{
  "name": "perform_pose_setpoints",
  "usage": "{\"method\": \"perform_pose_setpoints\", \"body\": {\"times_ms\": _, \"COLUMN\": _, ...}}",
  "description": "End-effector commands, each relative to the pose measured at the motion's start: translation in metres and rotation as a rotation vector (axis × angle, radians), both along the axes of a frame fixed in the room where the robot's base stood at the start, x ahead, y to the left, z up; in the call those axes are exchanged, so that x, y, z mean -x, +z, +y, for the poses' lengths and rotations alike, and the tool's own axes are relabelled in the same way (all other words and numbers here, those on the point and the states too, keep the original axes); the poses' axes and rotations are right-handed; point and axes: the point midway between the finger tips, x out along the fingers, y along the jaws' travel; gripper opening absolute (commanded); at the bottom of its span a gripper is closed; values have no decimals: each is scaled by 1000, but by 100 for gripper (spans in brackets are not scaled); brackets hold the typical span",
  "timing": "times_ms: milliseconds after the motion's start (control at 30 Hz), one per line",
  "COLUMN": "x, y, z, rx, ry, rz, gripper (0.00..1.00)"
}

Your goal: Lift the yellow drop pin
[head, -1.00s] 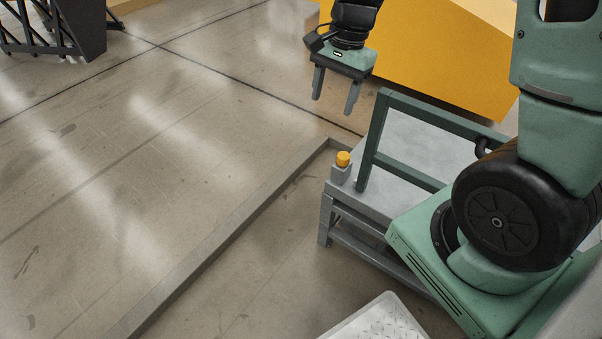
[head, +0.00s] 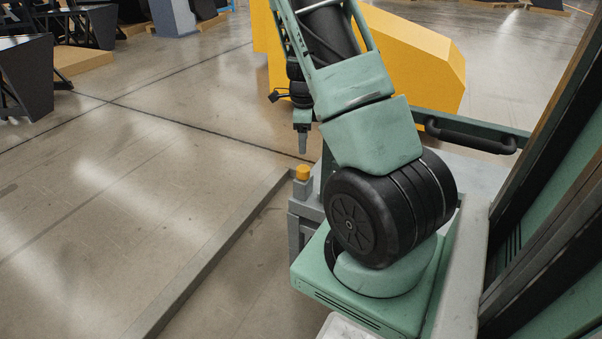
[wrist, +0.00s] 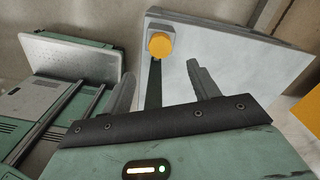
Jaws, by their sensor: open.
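The yellow drop pin (head: 302,172) shows as a yellow knob on a small grey block at the left corner of the grey cart table. In the wrist view the yellow drop pin (wrist: 160,43) is beyond the fingertips, between their lines and nearer the left finger. My gripper (head: 302,145) hangs above the pin in the head view, apart from it, with its fingers pointing down; one finger hides the other there. In the wrist view my gripper (wrist: 160,72) is open and nothing is between its fingers.
The grey table (wrist: 235,60) carries a green frame. A low grey kerb (head: 215,255) runs along the floor to the left. A yellow block (head: 420,65) stands behind. The floor (head: 120,190) at left is clear.

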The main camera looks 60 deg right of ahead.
Motion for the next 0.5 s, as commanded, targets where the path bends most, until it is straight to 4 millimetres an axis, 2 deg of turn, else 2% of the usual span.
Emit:
{"method": "perform_pose_setpoints", "body": {"times_ms": 33, "x": 1, "y": -15, "z": 0, "rx": -1, "ry": -1, "rz": 2, "gripper": 60}}
{"method": "perform_pose_setpoints", "body": {"times_ms": 200, "x": 1, "y": -51, "z": 0, "rx": -2, "ry": 0, "rz": 2, "gripper": 60}}
{"method": "perform_pose_setpoints", "body": {"times_ms": 500, "x": 0, "y": -100, "z": 0, "rx": -1, "ry": 2, "rz": 0, "gripper": 60}}
